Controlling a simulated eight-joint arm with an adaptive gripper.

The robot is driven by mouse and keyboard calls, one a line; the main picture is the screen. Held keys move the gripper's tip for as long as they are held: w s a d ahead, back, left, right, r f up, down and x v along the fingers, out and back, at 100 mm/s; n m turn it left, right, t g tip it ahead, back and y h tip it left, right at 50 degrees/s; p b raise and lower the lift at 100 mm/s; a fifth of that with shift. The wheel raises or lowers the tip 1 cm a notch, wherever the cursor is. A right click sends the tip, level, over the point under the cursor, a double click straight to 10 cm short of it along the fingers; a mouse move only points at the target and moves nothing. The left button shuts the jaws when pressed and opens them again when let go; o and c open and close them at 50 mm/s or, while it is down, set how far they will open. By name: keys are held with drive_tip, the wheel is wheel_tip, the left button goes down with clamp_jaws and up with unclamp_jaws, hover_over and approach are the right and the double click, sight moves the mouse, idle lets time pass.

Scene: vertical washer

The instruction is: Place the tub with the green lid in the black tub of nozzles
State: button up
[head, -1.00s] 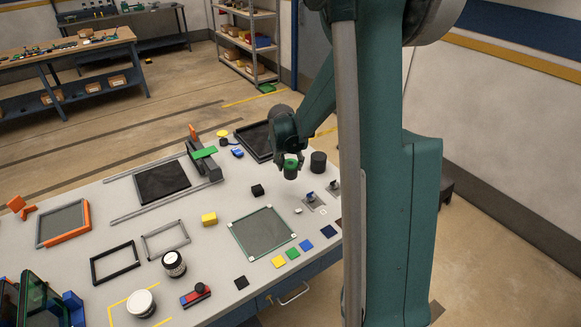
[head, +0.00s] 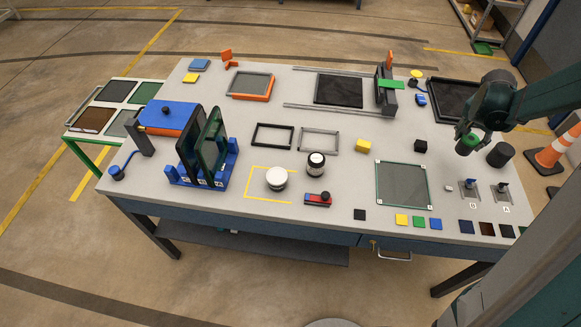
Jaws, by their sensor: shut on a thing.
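The tub with the green lid (head: 464,148) is grey below its green top and is at the right of the table in the head view. My gripper (head: 471,137) is shut on it from above and hides part of the lid. The tub looks upright or slightly tilted; its exact height above the table is hard to tell. A dark cylindrical tub (head: 500,155) stands just to its right, apart from it in the picture. It may be the black tub of nozzles, but its contents cannot be made out.
Two small fixtures (head: 470,190) stand in front. A large black tray (head: 453,101) lies behind. A black tub with a white lid (head: 316,163) stands mid-table.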

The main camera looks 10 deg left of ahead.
drive_tip(key=w+a+r+n+y, duration=0.15)
drive_tip(key=a+n, duration=0.25)
drive_tip(key=a, duration=1.6)
wheel_tip(320, 180, up, 5)
drive_tip(key=n+y, duration=0.4)
drive_tip(key=n, duration=0.7)
hover_over(277, 175)
drive_tip(key=shift+s+f+t, duration=0.1)
drive_tip(key=shift+t, duration=0.3)
drive_tip(key=shift+f, duration=0.1)
drive_tip(key=shift+f+b, duration=0.55)
drive_tip(key=shift+f, duration=2.25)
drive_tip(key=shift+f, duration=0.15)
drive_tip(key=shift+f+b, duration=0.3)
drive_tip(key=shift+f, duration=1.65)
drive_tip(key=shift+f, duration=0.2)
